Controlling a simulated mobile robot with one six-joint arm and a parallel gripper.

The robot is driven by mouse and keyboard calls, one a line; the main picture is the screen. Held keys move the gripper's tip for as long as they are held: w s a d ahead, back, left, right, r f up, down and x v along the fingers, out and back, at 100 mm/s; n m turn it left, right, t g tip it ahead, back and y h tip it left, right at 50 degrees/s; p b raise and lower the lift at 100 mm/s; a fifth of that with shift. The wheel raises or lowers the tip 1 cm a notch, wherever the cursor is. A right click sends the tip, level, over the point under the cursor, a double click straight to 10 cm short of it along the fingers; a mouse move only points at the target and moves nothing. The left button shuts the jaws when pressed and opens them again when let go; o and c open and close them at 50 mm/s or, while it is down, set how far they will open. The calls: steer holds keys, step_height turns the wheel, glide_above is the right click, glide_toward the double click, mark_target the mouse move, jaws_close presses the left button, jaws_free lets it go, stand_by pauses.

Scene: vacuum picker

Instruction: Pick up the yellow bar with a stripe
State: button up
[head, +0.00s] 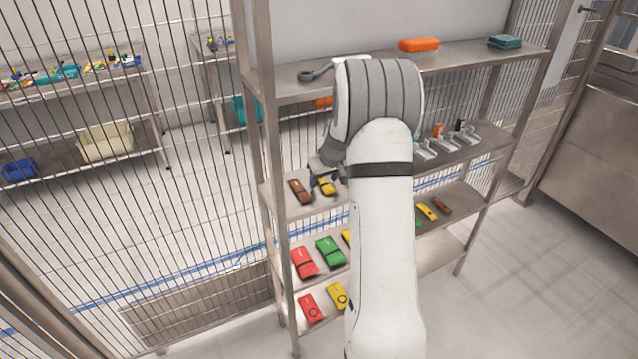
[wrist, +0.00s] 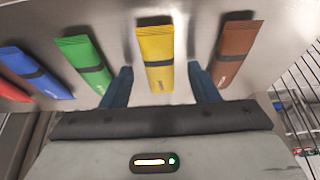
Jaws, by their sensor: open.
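A yellow bar (wrist: 155,48) lies on a metal shelf, in the middle of the wrist view, with a dark band across it. My gripper (wrist: 162,82) is open, with one dark finger on each side of the near end of this bar. I cannot tell how high the fingers are above the shelf. In the head view the yellow bar (head: 328,189) lies on a middle shelf, right beside my gripper (head: 325,180), partly hidden by it. My arm hides much of the shelf.
A brown bar (wrist: 236,50) lies right of the yellow one; green (wrist: 84,62) and blue (wrist: 35,72) bars lie to its left. Lower shelves hold red (head: 304,263), green (head: 330,252) and other yellow (head: 338,297) pieces. A shelf post (head: 270,150) stands left of my gripper.

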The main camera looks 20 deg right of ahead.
steer(key=shift+c, duration=0.4)
steer(key=c, duration=1)
